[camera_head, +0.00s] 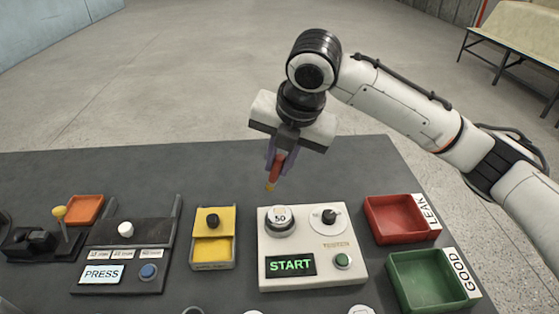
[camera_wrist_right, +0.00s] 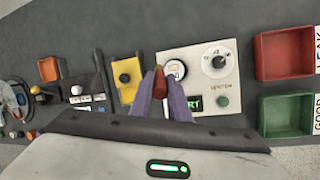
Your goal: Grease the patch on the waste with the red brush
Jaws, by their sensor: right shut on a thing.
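My right gripper (camera_head: 276,160) is shut on the red brush (camera_head: 275,172), held above the dark table behind the tester. The brush points downward, slightly tilted, with a yellowish tip. In the right wrist view the brush (camera_wrist_right: 160,84) sits between the purple fingers. A yellow box (camera_head: 213,250) with a black knob is in front and to the left of the brush. I cannot pick out the waste or its patch for certain; round pale parts show only partly at the head view's bottom edge. My left gripper is not in view.
The white tester (camera_head: 312,282) has a "50" dial, a knob and a START screen. Red (camera_head: 395,232) and green (camera_head: 428,298) trays, labelled LEAK and GOOD, stand right. A press panel (camera_head: 120,235), orange tray (camera_head: 84,209) and yellow-knobbed lever (camera_head: 60,213) stand left. The back of the table is clear.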

